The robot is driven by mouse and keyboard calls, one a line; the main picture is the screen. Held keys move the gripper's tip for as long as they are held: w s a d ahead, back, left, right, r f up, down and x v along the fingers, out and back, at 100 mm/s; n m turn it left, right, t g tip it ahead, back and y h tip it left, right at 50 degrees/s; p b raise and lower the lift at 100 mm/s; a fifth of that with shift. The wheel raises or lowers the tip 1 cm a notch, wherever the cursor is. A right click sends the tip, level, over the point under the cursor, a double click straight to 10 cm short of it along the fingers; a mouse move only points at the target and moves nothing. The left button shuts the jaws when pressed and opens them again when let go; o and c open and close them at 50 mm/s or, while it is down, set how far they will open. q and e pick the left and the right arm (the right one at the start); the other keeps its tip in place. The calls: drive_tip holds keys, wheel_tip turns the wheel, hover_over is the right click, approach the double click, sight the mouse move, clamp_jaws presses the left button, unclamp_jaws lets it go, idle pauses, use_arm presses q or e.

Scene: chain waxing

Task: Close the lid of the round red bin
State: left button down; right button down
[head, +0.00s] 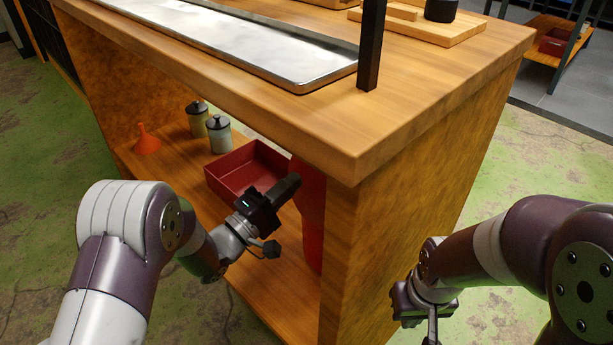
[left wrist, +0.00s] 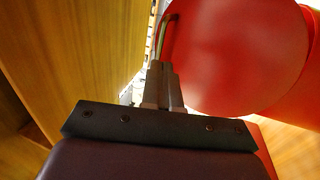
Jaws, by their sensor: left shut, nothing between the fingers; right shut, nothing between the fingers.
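The round red bin (head: 309,215) stands on the lower shelf at the shelf's right end, partly hidden by the counter top and my left gripper. In the left wrist view a flat round red disc, which looks like its lid (left wrist: 235,55), fills the upper right, with more red surface beside it. I cannot tell the lid's angle. My left gripper (head: 290,186) is shut and empty beside the bin. In the left wrist view its fingers (left wrist: 163,82) are together near the disc's left edge, by a curved metal rod (left wrist: 167,35). My right gripper (head: 432,330) is shut and empty, outside the bench's right side.
A red tray (head: 222,181) sits on the shelf left of the bin. Two lidded jars (head: 219,135) and an orange funnel (head: 147,142) stand farther left. The wooden counter top (head: 430,110) overhangs the shelf; its side panel (head: 400,210) separates my grippers. A metal tray (head: 250,45) lies on top.

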use_arm(q)
drive_tip(key=b+x, duration=0.2)
drive_tip(key=x, duration=0.3)
drive_tip(key=shift+d, duration=0.1)
